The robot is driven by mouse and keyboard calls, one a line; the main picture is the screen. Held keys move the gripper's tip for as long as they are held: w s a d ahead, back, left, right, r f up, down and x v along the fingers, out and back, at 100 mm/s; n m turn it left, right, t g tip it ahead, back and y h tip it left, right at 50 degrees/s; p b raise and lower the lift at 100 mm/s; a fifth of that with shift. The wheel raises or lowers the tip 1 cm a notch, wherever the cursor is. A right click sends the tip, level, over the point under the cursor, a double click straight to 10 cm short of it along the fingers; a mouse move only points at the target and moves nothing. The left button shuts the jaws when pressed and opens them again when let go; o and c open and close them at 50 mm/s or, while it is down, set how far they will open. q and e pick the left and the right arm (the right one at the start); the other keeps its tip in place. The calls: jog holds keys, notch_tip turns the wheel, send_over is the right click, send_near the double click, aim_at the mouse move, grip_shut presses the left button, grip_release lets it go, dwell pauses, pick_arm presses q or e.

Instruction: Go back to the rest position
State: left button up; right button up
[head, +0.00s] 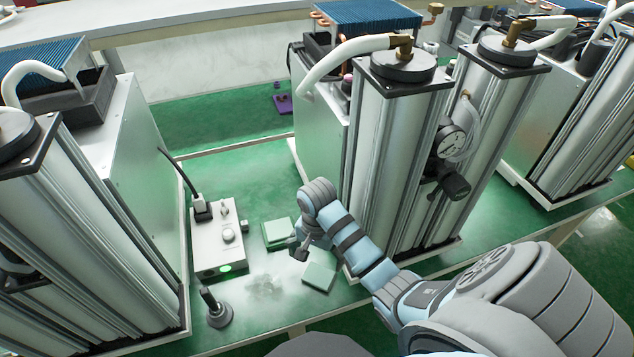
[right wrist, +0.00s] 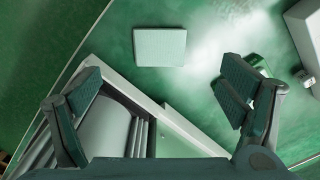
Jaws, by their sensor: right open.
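My right gripper (head: 303,247) hangs over the green bench top, in front of the sieve columns, with its arm coming in from the lower right. In the right wrist view my right gripper (right wrist: 160,98) has its two fingers wide apart with nothing between them. A pale green square pad (right wrist: 160,46) lies flat beyond the fingertips in that view. My left gripper is not in view.
A tall pair of metal columns (head: 377,170) with a gauge (head: 450,140) stands close to my right arm. Other columns (head: 85,220) stand at left. A white switch box (head: 218,250) with a green light and a small black-knobbed stand (head: 216,309) are left of the gripper.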

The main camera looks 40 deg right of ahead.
jog(key=shift+r, duration=0.65)
jog(key=s+a+r+n+t, duration=0.1)
jog(key=s+a+n+t, duration=0.1)
jog(key=s+n, duration=0.6)
jog(key=s+a+n+t, duration=0.2)
jog(key=s+n, duration=0.4)
jog(key=s, duration=0.3)
notch_tip(320, 180, down, 19)
jog(key=s+d+g+b, duration=0.1)
jog(key=d+g, duration=0.1)
jog(key=s+f+b, duration=0.1)
jog(key=s+f, duration=1.3)
jog(key=f, duration=0.1)
jog(key=shift+s+d+f+m+g+h, duration=0.2)
jog(key=shift+s+d+m+g+h, duration=0.05)
jog(key=shift+s+m+g+h, duration=0.15)
